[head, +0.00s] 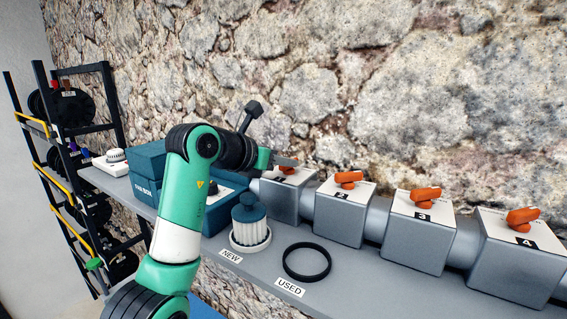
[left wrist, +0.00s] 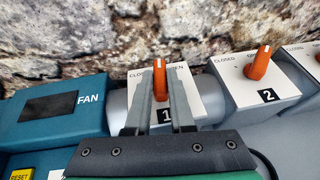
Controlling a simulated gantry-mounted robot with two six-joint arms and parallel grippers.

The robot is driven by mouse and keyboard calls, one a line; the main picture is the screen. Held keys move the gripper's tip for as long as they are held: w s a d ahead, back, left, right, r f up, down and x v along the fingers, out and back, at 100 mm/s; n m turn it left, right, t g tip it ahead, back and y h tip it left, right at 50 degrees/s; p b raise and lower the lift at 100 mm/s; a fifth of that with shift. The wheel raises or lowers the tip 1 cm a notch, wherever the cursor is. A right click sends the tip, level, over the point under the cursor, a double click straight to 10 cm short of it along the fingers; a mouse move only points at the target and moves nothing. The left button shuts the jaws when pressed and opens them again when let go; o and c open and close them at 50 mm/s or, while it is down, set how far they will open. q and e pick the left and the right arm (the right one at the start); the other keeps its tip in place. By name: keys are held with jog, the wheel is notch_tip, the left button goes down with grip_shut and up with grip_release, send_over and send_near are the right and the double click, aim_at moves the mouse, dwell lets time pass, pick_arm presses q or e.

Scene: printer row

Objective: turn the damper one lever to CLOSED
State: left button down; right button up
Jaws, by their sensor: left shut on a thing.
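Damper one is a grey box (head: 283,200) with a white top, and its orange lever (head: 287,171) is partly covered by my left gripper (head: 291,163). In the left wrist view the lever (left wrist: 160,83) stands between the two grey fingers of the left gripper (left wrist: 161,95), which is shut on it. The lever points roughly up the plate, between the CLOSED label (left wrist: 138,77) on the left and the partly hidden OPEN label (left wrist: 176,65) on the right. My right gripper is out of view.
Dampers two (head: 341,211), three (head: 420,232) and four (head: 517,261) stand in a row to the right, each with an orange lever. The teal fan box (left wrist: 55,108) is left of damper one. A white filter (head: 249,228) and a black ring (head: 307,262) are on the shelf in front.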

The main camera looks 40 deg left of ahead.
pick_arm(q)
jog(key=c, duration=0.8)
grip_release()
jog(key=shift+s+r, duration=0.1)
jog(key=shift+s, duration=0.15)
jog(key=b+v, duration=0.4)
jog(key=v, duration=0.6)
jog(key=shift+s+r, duration=0.2)
jog(key=shift+s, duration=0.35)
jog(key=shift+d, duration=0.1)
